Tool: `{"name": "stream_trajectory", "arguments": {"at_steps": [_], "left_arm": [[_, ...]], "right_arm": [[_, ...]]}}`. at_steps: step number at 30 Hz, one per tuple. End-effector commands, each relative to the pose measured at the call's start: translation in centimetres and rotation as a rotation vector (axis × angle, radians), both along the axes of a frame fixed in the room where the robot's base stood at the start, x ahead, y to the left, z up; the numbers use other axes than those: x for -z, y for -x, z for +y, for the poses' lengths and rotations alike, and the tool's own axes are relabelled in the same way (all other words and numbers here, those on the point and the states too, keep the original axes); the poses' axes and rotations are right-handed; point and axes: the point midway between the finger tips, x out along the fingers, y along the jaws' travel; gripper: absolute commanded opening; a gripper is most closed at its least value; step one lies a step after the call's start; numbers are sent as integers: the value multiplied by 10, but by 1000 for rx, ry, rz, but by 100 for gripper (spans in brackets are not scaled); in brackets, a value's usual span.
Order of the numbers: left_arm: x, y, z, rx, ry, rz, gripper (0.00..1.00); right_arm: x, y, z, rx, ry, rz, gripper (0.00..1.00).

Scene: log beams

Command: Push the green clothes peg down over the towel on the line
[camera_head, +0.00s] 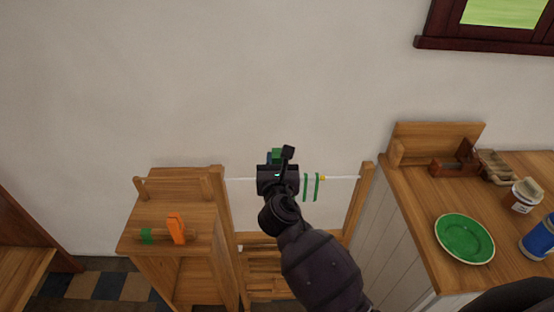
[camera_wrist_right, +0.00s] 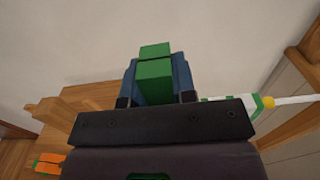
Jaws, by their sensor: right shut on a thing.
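The green clothes peg (camera_head: 277,153) is between the fingers of my right gripper (camera_head: 274,158). The wrist view shows the peg (camera_wrist_right: 154,78) between the two blue-grey fingers (camera_wrist_right: 158,85), which are shut on it. The white line (camera_head: 342,177) runs between two wooden posts. The white towel with green stripes (camera_head: 311,187) hangs on the line, and its striped part shows right of my gripper; the rest is hidden. In the wrist view the towel (camera_wrist_right: 236,104) is right of the fingers. Whether the peg touches the towel is hidden. My left gripper is not in view.
A wooden stand (camera_head: 167,248) at left holds an orange peg (camera_head: 176,228) and a small green piece (camera_head: 146,235). A counter at right holds a green plate (camera_head: 464,238), a blue can (camera_head: 540,238) and a jar (camera_head: 523,195). A wall stands behind the line.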

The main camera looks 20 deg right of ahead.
Motion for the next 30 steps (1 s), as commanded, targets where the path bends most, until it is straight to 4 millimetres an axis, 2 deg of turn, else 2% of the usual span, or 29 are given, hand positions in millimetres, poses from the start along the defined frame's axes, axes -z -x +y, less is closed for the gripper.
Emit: {"name": "stream_trajectory", "arguments": {"at_steps": [12, 13, 18, 24, 30], "left_arm": [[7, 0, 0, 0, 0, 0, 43], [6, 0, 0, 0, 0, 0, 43], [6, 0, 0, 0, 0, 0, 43], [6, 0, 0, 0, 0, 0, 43], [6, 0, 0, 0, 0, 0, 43]], "right_arm": [[11, 0, 0, 0, 1, 0, 2], [11, 0, 0, 0, 0, 0, 28], [10, 0, 0, 0, 0, 0, 54], [10, 0, 0, 0, 0, 0, 55], [10, 0, 0, 0, 0, 0, 85]]}}
